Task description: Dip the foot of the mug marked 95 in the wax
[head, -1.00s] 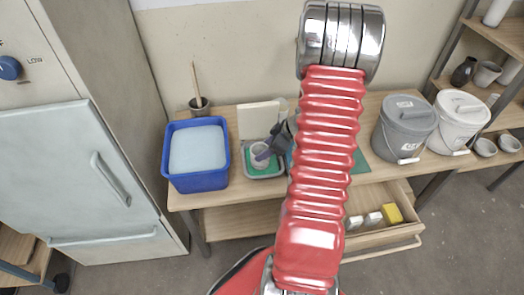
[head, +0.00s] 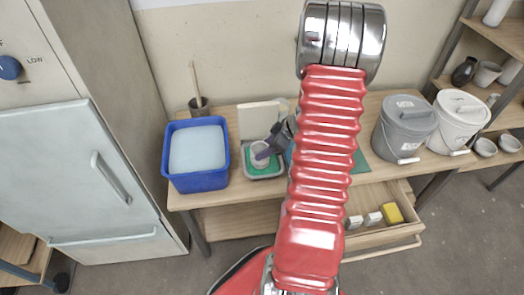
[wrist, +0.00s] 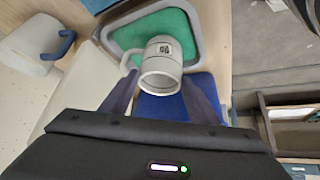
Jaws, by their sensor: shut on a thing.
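A pale grey mug (wrist: 160,68) with a dark label patch and a handle on its left is between my gripper's fingers in the wrist view. The label is too small to read. My gripper (wrist: 163,98) is shut on the mug. In the head view the mug (head: 259,153) and gripper (head: 266,154) are over the grey tray (head: 263,174) of green wax (wrist: 180,25). Whether the mug's foot touches the wax cannot be told.
A blue tub (head: 200,181) of pale liquid stands left of the tray. A pot with a stick (head: 199,107) is behind it. A grey bucket (head: 403,130) and a white bucket (head: 457,122) stand at the right. A drawer (head: 385,232) is open below.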

